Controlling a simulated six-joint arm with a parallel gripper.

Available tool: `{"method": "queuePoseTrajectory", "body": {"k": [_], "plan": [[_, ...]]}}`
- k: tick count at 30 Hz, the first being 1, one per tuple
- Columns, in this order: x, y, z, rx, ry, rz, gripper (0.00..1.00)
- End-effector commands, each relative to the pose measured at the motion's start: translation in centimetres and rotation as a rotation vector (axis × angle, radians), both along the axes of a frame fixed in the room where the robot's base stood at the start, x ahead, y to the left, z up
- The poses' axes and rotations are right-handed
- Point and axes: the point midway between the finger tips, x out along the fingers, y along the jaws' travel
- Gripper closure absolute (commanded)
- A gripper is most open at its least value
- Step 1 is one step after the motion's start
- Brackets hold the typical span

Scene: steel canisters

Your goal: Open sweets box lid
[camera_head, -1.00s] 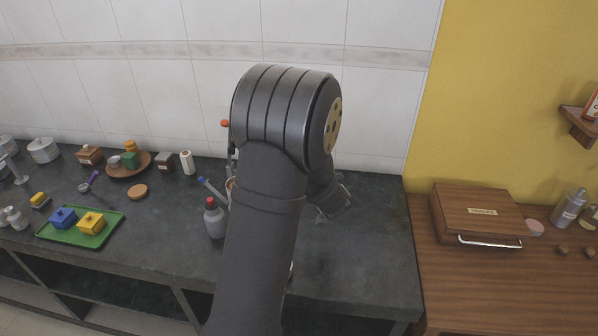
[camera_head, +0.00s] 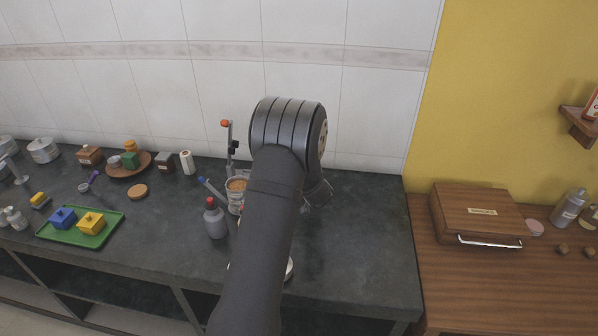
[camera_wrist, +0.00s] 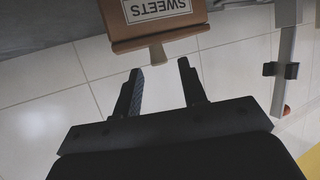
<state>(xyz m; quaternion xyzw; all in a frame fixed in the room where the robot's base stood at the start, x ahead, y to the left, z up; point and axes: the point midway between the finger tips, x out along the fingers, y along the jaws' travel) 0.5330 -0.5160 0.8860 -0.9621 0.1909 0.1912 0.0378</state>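The sweets box (camera_wrist: 155,15) is brown with a white SWEETS label, at the top of the wrist view. A small beige knob (camera_wrist: 158,55) sticks out from its near edge toward my gripper. My gripper (camera_wrist: 159,68) is open, with its two dark fingertips just short of the knob, one toward each side. Nothing is held between the fingers. The wrist view does not clearly show whether a finger touches the knob. In the head view I cannot make out this box or the fingertips; my arm covers much of the counter there.
A stand (camera_head: 229,140) with an orange top is left of my arm, and it also shows in the wrist view (camera_wrist: 285,65). A red-capped bottle (camera_head: 215,220) and a jar (camera_head: 236,197) stand close by. A labelled wooden box (camera_head: 480,208) with a metal handle is at right.

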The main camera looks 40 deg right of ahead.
Motion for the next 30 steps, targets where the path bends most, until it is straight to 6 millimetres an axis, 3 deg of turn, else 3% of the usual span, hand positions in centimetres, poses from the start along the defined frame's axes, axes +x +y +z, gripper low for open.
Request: {"method": "queuePoseTrajectory", "body": {"k": [7, 19, 25, 30], "plan": [[2.8, -1.1, -1.3, 0.0, 0.0, 0.0, 0.62], [3.3, -1.4, -1.5, 0.0, 0.0, -0.001, 0.62], [3.3, -1.4, -1.5, 0.0, 0.0, -0.001, 0.99], [3.3, -1.4, -1.5, 0.0, 0.0, -0.001, 1.0]]}}
